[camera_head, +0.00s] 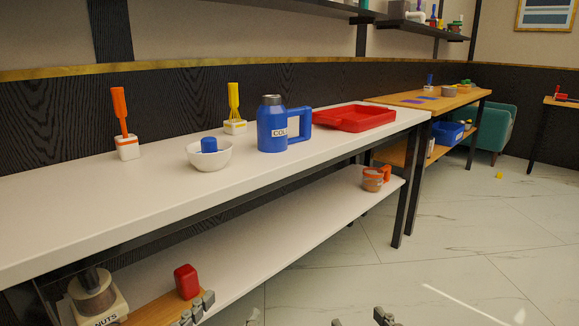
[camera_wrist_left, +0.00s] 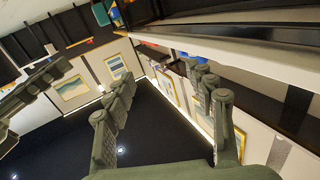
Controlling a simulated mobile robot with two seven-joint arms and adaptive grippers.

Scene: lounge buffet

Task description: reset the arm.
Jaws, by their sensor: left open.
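My left gripper (camera_head: 228,307) shows at the bottom of the head view, in front of the white table's lower shelf. Its fingers stand apart with nothing between them. The tips of my right gripper (camera_head: 360,317) just show at the bottom edge of the head view, apart and empty; the rest is cut off.
The white table (camera_head: 90,205) holds a white bowl (camera_head: 210,157), a blue jug (camera_head: 272,128) and a red tray (camera_head: 355,118). Its lower shelf (camera_head: 290,235) holds a red object (camera_head: 187,281) close to my left gripper.

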